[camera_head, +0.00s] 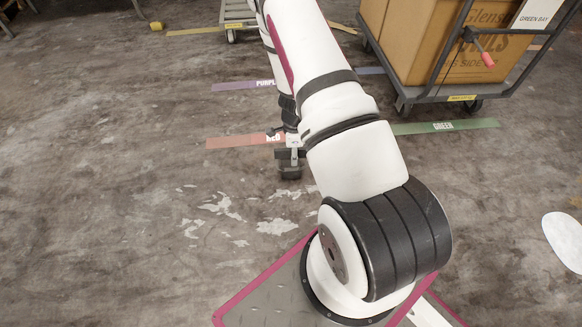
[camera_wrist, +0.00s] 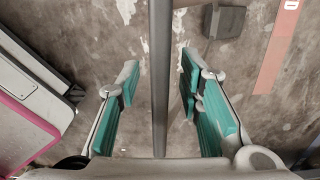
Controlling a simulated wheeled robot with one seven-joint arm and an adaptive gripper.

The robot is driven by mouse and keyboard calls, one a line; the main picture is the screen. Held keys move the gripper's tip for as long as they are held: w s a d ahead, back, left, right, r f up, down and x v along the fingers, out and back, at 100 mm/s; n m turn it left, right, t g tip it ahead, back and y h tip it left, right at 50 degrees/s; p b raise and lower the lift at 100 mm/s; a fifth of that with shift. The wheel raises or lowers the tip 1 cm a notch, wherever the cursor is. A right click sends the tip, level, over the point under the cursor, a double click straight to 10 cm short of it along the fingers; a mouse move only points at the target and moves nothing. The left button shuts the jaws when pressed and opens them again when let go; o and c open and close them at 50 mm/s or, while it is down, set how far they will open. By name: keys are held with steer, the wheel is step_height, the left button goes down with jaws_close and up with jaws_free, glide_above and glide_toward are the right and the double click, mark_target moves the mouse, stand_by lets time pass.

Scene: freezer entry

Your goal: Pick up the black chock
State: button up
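The black chock (camera_wrist: 225,21) lies on the floor at the upper right of the wrist view, beside the red strip and outside the span of my fingers. It looks like a small dark block. In the head view the chock (camera_head: 290,173) shows just under the end of my arm, partly hidden. My gripper (camera_wrist: 159,76) is open, its two teal-padded fingers apart with no chock between them. A grey bar (camera_wrist: 160,60) crosses the wrist view between the fingers; I cannot tell what it belongs to. In the head view my gripper (camera_head: 290,153) is small and dark.
A red floor strip (camera_head: 235,141) lies beyond the chock. A green strip (camera_head: 440,126) runs to its right. A cart with a large cardboard box (camera_head: 415,35) stands at the back right. Another low cart (camera_head: 238,17) is farther back. The floor at left is clear.

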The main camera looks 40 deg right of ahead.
jaws_close()
steer(key=shift+r, duration=0.2)
stand_by(0.3)
